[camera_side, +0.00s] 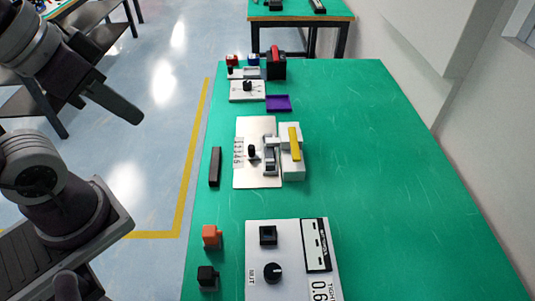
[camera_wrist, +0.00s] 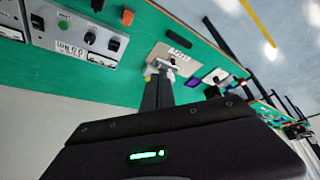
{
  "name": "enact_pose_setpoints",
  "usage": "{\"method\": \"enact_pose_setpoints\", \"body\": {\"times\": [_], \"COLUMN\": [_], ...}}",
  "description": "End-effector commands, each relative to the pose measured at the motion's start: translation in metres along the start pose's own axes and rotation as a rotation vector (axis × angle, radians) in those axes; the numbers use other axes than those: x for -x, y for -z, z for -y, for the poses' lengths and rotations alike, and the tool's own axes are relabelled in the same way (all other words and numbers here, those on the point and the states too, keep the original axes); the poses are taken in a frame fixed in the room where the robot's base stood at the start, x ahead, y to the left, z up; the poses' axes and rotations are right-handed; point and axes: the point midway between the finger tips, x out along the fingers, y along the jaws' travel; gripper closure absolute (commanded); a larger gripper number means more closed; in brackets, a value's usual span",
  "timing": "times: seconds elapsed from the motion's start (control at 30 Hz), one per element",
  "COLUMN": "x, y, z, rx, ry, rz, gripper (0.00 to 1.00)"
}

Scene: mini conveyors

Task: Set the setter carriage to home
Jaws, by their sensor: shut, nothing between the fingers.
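The setter (camera_side: 255,126) is a pale metal plate with a printed number scale on its left, in the middle of the green table in the side view. A black knob (camera_side: 252,152) stands beside the scale. Right of it are a grey bracket and a white block with a yellow bar (camera_side: 295,144). I cannot tell exactly which part is the carriage or which mark is home. In the wrist view the plate (camera_wrist: 180,57) lies beyond my fingers, partly hidden. My gripper (camera_wrist: 160,66) is shut and empty; in the side view my arm is left of the table, apart from the setter.
A control panel (camera_side: 255,280) with a dial stands at the front, with orange (camera_side: 211,236) and black (camera_side: 207,277) blocks left of it. A dark bar (camera_side: 215,167) lies left of the setter. A purple tray (camera_side: 278,103) lies behind it. The table's right side is clear.

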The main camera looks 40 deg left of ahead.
Motion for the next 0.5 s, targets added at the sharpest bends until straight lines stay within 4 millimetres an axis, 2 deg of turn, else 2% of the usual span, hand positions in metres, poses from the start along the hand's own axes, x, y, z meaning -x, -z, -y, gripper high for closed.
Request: {"method": "enact_pose_setpoints", "body": {"times": [0.13,0.2,0.27,0.33,0.43,0.5], "x": [0.0,-0.001,-0.005,-0.017,-0.055,-0.093], "y": [0.0,0.003,0.015,0.041,0.09,0.119], "z": [0.0,0.0,0.001,0.004,0.009,0.014], "rx": [0.0,-0.011,-0.052,-0.151,-0.355,-0.502], "ry": [0.0,0.001,0.005,0.009,-0.002,-0.026], "rz": [0.0,0.005,0.029,0.076,0.166,0.225], "gripper": [0.98,0.84,0.72,0.6,0.6,0.6]}}
